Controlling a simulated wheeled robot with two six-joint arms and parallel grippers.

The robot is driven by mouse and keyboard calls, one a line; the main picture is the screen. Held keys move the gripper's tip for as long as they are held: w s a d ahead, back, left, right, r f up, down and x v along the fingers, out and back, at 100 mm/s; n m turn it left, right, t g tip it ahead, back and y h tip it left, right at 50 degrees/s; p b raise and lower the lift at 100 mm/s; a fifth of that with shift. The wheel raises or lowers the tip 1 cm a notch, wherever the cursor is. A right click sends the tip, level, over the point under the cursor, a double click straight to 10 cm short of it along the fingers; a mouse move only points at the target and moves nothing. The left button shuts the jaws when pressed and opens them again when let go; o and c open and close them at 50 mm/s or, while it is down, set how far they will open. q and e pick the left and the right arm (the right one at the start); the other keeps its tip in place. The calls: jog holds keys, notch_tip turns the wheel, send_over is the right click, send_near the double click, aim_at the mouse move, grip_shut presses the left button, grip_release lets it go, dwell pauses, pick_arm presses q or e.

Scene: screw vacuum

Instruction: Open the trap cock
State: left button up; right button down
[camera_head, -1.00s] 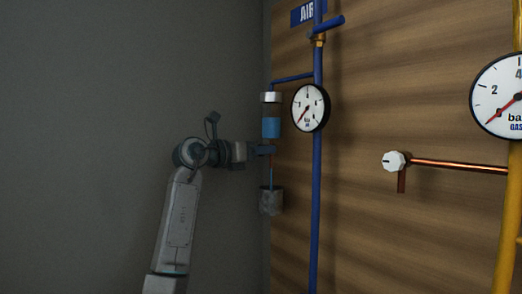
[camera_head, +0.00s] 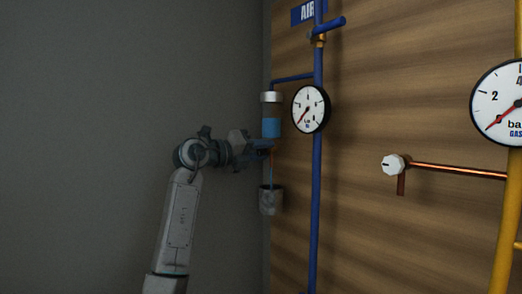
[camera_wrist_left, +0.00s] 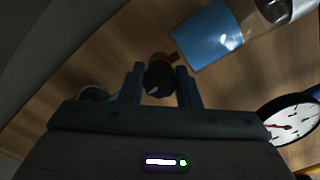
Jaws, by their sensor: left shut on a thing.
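The trap is a clear bowl (camera_head: 271,117) of blue liquid with a pale metal top, on the blue air pipe. In the left wrist view the bowl (camera_wrist_left: 208,36) is at the upper right, tilted. The trap cock is a small dark round knob (camera_wrist_left: 158,80) with a white mark, on a brass body. My left gripper (camera_head: 266,145) is just below the bowl, shut on the knob; its two fingers (camera_wrist_left: 161,76) lie either side of it. In the head view the fingers mostly hide the knob. My right gripper is out of view.
A grey cup (camera_head: 270,201) is under the trap, with a thin blue line (camera_head: 271,170) between them. A round air gauge (camera_head: 310,108) and the blue vertical pipe (camera_head: 316,200) are just right. A white knob (camera_head: 393,164) on copper pipe is farther right. Grey wall is left.

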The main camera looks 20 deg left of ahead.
pick_arm(q)
jog(key=shift+f+n, duration=0.25)
jog(key=shift+n, duration=0.05)
jog(key=o, duration=0.7)
jog(key=shift+r, duration=0.1)
jog(key=b+v, duration=0.5)
jog(key=v, duration=0.5)
jog(key=shift+s+a, duration=0.25)
jog(key=shift+s, duration=0.05)
